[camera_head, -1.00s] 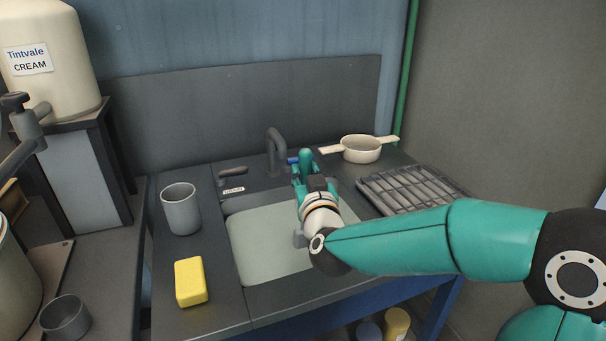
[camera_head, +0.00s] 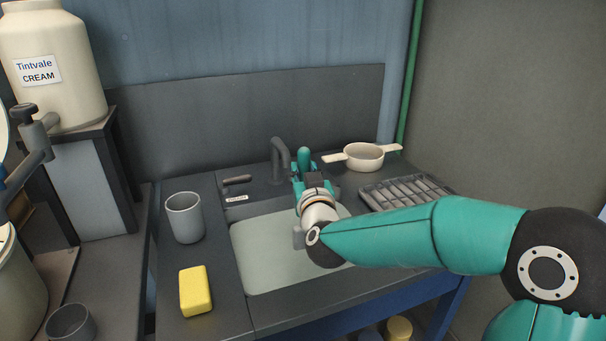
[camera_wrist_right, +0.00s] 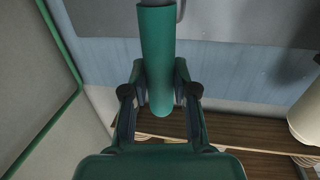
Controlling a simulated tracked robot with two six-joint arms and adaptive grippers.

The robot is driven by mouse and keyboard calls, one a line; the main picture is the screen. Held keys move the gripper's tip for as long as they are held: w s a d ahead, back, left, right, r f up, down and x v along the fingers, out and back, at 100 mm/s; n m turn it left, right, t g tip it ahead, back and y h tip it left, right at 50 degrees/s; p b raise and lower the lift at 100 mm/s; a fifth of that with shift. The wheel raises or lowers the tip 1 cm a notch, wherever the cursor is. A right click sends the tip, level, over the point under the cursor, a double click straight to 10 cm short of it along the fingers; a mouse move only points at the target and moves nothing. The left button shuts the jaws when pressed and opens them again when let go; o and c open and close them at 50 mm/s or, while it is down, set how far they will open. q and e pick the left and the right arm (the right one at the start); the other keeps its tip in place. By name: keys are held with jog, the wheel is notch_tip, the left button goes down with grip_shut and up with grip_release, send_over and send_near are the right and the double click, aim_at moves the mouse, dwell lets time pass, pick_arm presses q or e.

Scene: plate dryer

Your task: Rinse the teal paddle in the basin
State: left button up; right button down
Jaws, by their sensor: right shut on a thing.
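The teal paddle (camera_head: 304,158) stands upright by its round handle in my right gripper (camera_head: 306,182), behind and over the far right part of the basin. In the right wrist view the thick teal handle (camera_wrist_right: 157,55) runs between the two dark fingers of my right gripper (camera_wrist_right: 159,85), which are shut on it. The paddle's lower end is hidden behind my gripper and wrist. The basin (camera_head: 265,262) is a pale grey-green sink, partly covered by my right arm. The grey tap (camera_head: 280,150) arches just left of the paddle. My left gripper is not in view.
A lever (camera_head: 237,180) with a label is left of the tap. A grey cup (camera_head: 184,217) and yellow sponge (camera_head: 195,291) stand left of the basin. A white two-handled pan (camera_head: 363,155) and slatted rack (camera_head: 405,192) are on the right. A cream urn (camera_head: 55,65) stands far left.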

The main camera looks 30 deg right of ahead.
jog(key=shift+r+p, duration=5.4)
jog(key=shift+r, duration=1.4)
jog(key=shift+f, duration=0.1)
